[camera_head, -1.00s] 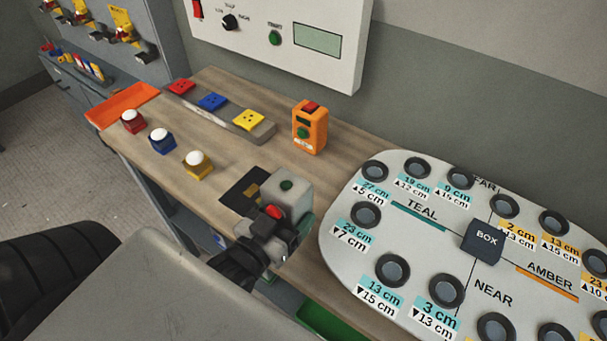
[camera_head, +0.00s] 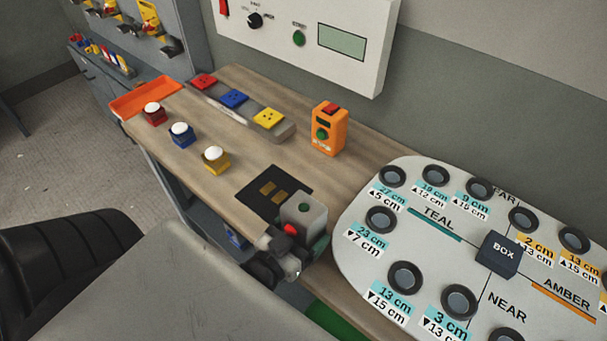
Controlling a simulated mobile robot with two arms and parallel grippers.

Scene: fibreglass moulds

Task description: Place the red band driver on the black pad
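The black pad (camera_head: 262,202) lies on the wooden bench near its front edge, with two gold patches showing and nothing seen lying on its visible part. My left gripper (camera_head: 302,222) is at the pad's near right side, at the end of my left arm. I cannot make out the red band driver with certainty. My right gripper is out of view.
The orange box (camera_head: 328,129) with buttons stands behind the pad. Red, blue and yellow white-topped pieces (camera_head: 215,160) stand to the left, before a grey strip of coloured plates (camera_head: 269,118). An orange tray (camera_head: 145,98) is farther left. The labelled board (camera_head: 440,272) fills the right.

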